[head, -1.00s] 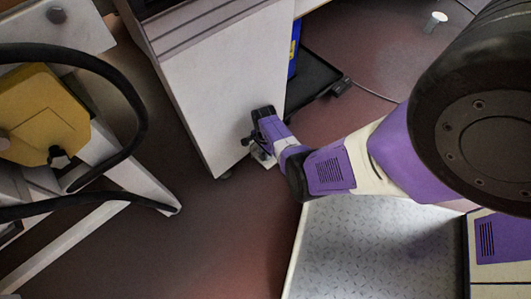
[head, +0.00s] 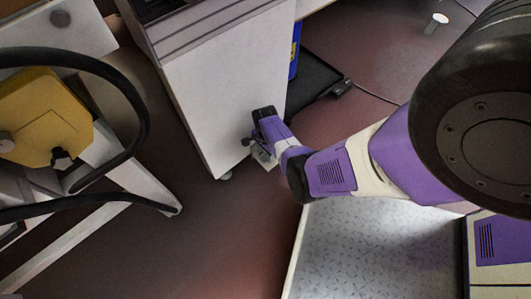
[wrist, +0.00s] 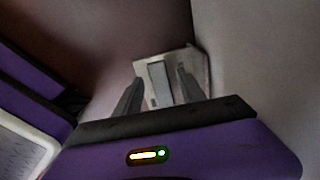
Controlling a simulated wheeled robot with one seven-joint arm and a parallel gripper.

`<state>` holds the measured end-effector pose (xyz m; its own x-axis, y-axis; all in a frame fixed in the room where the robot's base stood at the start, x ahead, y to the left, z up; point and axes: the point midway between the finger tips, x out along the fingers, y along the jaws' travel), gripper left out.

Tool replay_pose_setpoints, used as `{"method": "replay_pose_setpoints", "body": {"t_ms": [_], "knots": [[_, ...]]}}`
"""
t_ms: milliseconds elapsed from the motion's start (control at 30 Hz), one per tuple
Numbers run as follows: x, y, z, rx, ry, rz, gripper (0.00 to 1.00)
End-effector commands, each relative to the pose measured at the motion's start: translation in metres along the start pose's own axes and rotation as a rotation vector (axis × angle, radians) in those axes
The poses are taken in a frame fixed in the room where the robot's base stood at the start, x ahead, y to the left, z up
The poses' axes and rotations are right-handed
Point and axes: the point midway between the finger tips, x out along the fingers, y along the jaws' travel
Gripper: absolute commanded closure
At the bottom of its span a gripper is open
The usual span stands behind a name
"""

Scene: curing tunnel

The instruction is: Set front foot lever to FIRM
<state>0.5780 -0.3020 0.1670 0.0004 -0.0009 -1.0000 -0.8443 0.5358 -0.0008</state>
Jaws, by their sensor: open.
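That piece looks like the foot lever; no FIRM marking can be read. My gripper (wrist: 160,76) is open, its two dark fingers on either side of this piece in the picture. I cannot tell whether they touch it. In the head view my gripper (head: 261,158) is low beside the white cabinet (head: 215,90), near its bottom corner. My wrist partly hides the fitting there.
A yellow unit (head: 45,115) with black hoses (head: 140,90) and a pale frame (head: 150,190) stands at the left. A black mat or tray (head: 315,80) and a cable lie behind my arm. The dark red floor (head: 220,240) is clear in front of the cabinet.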

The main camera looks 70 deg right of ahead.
Motion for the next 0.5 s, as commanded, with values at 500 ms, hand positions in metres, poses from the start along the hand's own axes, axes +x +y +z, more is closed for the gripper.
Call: {"method": "replay_pose_setpoints", "body": {"t_ms": [500], "knots": [[-0.069, 0.0, 0.0, 0.001, 0.0, 0.0, 0.53]]}}
